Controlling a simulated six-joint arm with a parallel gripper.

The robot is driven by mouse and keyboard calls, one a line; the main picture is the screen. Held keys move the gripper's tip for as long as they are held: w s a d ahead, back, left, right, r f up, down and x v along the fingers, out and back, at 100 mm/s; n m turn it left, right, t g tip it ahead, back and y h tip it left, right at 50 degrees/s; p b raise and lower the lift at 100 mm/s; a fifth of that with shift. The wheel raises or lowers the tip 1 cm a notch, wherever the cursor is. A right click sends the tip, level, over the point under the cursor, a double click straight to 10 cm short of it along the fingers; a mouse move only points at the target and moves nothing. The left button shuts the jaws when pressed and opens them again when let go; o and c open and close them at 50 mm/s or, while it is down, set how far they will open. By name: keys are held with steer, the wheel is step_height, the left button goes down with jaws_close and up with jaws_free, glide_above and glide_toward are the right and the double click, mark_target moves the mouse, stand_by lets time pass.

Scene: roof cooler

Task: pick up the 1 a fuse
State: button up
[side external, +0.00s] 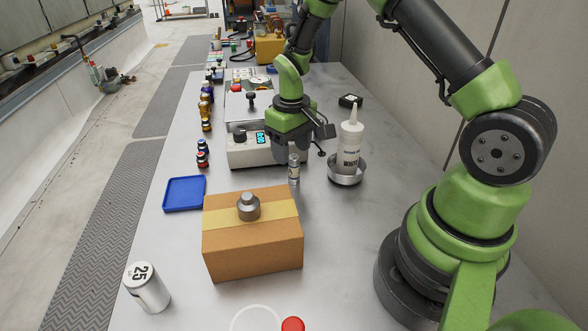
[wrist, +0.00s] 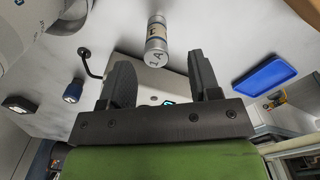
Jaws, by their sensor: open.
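In the side external view the fuse (side external: 294,170) stands upright on the bench, just below my gripper (side external: 290,150). In the wrist view the fuse (wrist: 157,42) shows its "1 A" marking on the near end, ahead of the gap between my fingers. My gripper (wrist: 160,68) is open and empty, with one finger to each side of the fuse's line. I cannot tell whether a finger touches it.
A cardboard box (side external: 252,250) with a grey weight (side external: 248,206) on top stands in front of the fuse. A white device (side external: 250,153) is behind it. A bottle (side external: 350,142) in a metal dish (side external: 346,177) stands right. A blue tray (side external: 184,194) lies left.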

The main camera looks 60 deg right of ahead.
mark_target(294, 157)
steer(key=f, duration=0.5)
steer(key=shift+s+d, duration=0.15)
steer(key=shift+s, duration=0.05)
steer(key=shift+r, duration=0.1)
steer(key=c, duration=1)
